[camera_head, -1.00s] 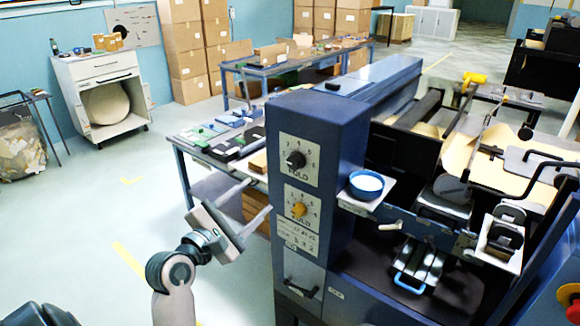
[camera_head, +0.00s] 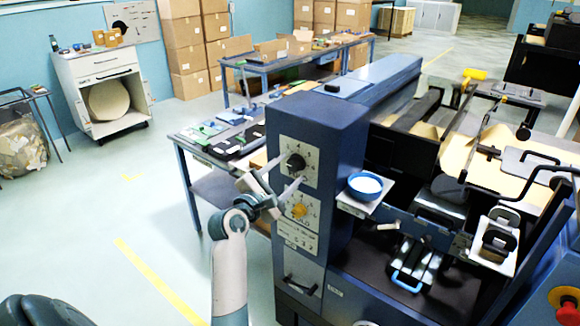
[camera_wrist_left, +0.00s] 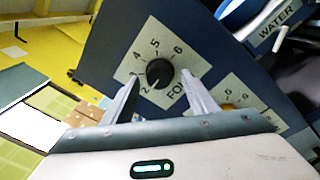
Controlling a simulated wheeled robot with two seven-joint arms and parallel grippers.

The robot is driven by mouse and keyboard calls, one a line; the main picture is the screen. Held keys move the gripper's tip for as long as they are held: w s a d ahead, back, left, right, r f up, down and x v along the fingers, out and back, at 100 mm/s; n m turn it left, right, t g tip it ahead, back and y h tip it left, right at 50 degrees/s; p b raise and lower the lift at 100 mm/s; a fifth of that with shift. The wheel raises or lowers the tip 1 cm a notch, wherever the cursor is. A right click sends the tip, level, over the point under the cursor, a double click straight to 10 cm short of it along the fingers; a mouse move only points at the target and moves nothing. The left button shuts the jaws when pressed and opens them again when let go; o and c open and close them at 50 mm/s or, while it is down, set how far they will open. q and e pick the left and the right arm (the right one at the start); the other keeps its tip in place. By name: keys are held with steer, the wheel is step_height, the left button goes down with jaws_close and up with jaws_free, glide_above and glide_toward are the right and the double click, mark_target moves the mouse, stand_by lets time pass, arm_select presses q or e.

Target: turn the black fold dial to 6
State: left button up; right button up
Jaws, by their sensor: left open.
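The black fold dial (camera_head: 295,163) sits on a white plate in the upper part of the blue machine's front face. In the left wrist view the black dial (camera_wrist_left: 159,72) shows with the numbers 4, 5 and 6 around it and the word FOLD partly hidden. My left gripper (camera_head: 279,185) is open in front of the dial plate. In the left wrist view its two fingers (camera_wrist_left: 162,84) stand to either side of the dial, with nothing between them but the view of the dial; I cannot tell whether they touch it. My right gripper does not show.
A yellow dial (camera_head: 300,211) sits on a second plate just below. A blue bowl with white contents (camera_head: 364,186) stands on a small shelf to the right. A table (camera_head: 192,148) with several items is behind on the left.

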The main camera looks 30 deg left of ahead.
arm_select(q)
steer(key=shift+w, duration=0.95)
steer(key=c, duration=1.1)
steer(key=shift+o, duration=0.2)
